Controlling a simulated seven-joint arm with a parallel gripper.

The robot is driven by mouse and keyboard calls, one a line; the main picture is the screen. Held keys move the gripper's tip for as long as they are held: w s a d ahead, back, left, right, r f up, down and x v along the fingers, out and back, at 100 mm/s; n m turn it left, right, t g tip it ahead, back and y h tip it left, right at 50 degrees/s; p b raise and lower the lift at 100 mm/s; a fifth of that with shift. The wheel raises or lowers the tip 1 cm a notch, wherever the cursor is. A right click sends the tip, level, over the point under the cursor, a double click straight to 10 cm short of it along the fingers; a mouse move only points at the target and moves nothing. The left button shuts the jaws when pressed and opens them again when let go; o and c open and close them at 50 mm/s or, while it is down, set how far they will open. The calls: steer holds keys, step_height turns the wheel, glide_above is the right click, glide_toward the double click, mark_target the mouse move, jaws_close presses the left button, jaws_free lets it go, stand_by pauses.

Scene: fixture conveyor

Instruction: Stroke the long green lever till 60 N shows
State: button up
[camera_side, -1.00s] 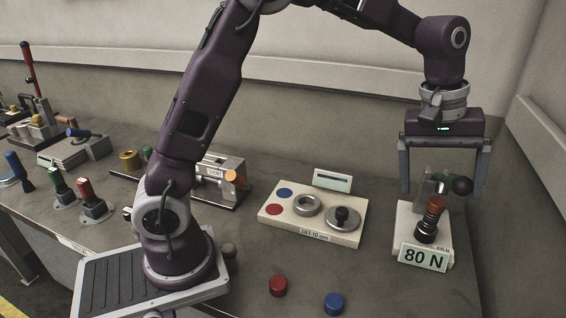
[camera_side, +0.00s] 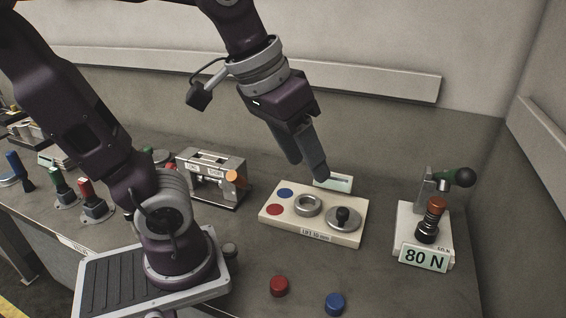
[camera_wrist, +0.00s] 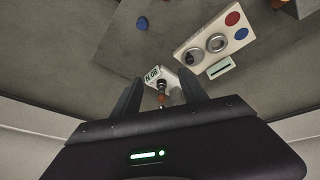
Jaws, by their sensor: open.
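The gauge fixture (camera_side: 408,222) stands at the right of the bench, its display (camera_side: 424,257) reading 80 N. On it are an upright plunger with a red-brown top (camera_side: 437,204) and a grey post with a dark ball-ended lever (camera_side: 463,177); some green shows by the ball. A small label above the display is too blurred to read surely. My gripper (camera_side: 304,168) is open and empty, well left of this fixture, above the back of the cream panel. In the wrist view the fixture's display (camera_wrist: 152,73) and plunger lie between and beyond my fingers.
The cream panel (camera_side: 355,232) holds a ring, a black knob and red and blue buttons. Loose red (camera_side: 279,286) and blue (camera_side: 335,303) discs lie in front. A metal slotted unit (camera_side: 212,178) and green (camera_side: 62,183) and red levers stand left. Bench between panel and gauge fixture is clear.

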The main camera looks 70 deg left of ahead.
steer(key=s, duration=0.2)
steer(key=s+f, duration=0.1)
steer(key=shift+a+m, duration=0.35)
steer(key=shift+m, duration=0.05)
